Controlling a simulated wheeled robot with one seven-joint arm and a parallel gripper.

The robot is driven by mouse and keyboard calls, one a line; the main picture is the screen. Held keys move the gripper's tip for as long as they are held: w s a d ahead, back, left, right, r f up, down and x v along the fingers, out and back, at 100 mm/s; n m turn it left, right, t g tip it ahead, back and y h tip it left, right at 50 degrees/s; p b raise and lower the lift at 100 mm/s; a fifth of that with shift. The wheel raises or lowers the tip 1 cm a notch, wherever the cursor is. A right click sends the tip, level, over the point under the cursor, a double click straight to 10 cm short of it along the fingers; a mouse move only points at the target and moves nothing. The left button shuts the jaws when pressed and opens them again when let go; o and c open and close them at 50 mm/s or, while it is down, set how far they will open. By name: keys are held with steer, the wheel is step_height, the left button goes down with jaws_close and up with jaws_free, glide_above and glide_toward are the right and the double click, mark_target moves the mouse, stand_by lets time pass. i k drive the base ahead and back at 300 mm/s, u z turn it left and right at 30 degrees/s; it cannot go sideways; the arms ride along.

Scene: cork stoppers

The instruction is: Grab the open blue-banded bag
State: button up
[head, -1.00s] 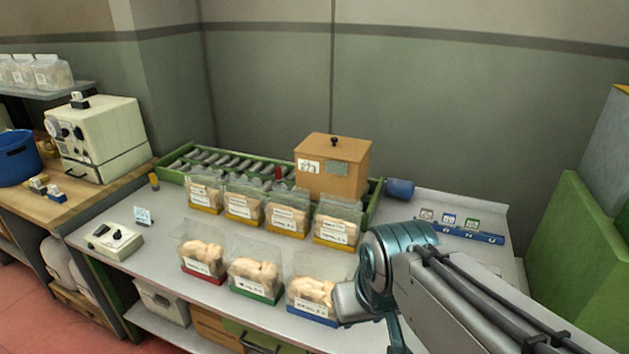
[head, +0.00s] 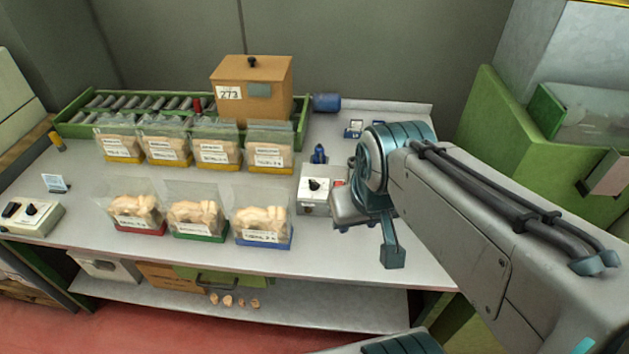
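The blue-banded bag (head: 262,224) stands upright on the grey worktop, at the right end of the front row. It is clear plastic, holds pale corks, and has a white label above its blue band. Its clear top stands up and looks open. A green-banded bag (head: 197,218) and a red-banded bag (head: 136,212) stand to its left. My gripper (head: 388,245) is to the right of the blue-banded bag, apart from it. One teal finger points down; the rest is hidden by my arm, so its opening does not show.
Several yellow-banded bags (head: 217,152) stand in a row behind. A brown box (head: 250,90) sits by the green roller tray (head: 75,128). A small switch box (head: 315,192) stands between the bag and my gripper. Loose corks (head: 228,300) lie on the lower shelf.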

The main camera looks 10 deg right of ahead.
mark_target(258, 216)
steer(key=u, duration=0.55)
steer(key=k, duration=0.6)
steer(key=u, duration=0.75)
steer(key=i, duration=1.1)
steer(key=z, duration=0.75)
